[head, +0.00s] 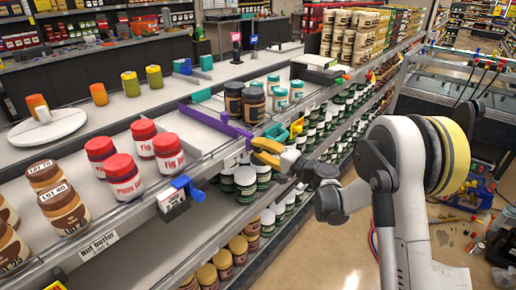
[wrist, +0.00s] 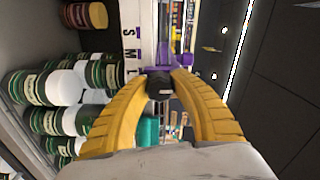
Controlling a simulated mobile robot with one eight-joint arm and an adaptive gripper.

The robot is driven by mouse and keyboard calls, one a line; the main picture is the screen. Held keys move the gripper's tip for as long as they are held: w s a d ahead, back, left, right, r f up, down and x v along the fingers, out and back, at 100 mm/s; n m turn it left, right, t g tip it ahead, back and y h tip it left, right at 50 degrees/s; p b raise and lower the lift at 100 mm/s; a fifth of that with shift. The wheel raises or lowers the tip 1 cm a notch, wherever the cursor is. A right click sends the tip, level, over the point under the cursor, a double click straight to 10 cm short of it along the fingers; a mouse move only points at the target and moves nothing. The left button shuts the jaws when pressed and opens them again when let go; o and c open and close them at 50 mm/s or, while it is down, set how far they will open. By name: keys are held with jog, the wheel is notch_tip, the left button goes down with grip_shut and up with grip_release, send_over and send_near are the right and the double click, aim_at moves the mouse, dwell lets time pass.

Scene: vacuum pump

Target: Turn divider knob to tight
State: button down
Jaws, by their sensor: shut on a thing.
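A purple divider (head: 213,122) runs across the upper shelf in the head view, with its front end at the shelf's edge. Purple parts of it show in the wrist view (wrist: 180,62) beyond my fingertips. My gripper (head: 262,150) has yellow fingers and is at this front end. In the wrist view, my gripper (wrist: 162,76) is shut on the dark divider knob (wrist: 159,87), with one finger on each side. The knob is hidden by the fingers in the head view. I cannot tell how tight the knob is.
Another divider end with a blue knob (head: 188,187) is at the shelf edge to the left. A yellow part (head: 296,127) and a teal part are close on the right. Red-lidded jars (head: 168,152) stand on the shelf. Green-and-white jars (wrist: 75,120) fill the shelf below.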

jog(key=c, duration=1.1)
grip_release()
jog(key=shift+o, duration=0.2)
jog(key=v, duration=1.2)
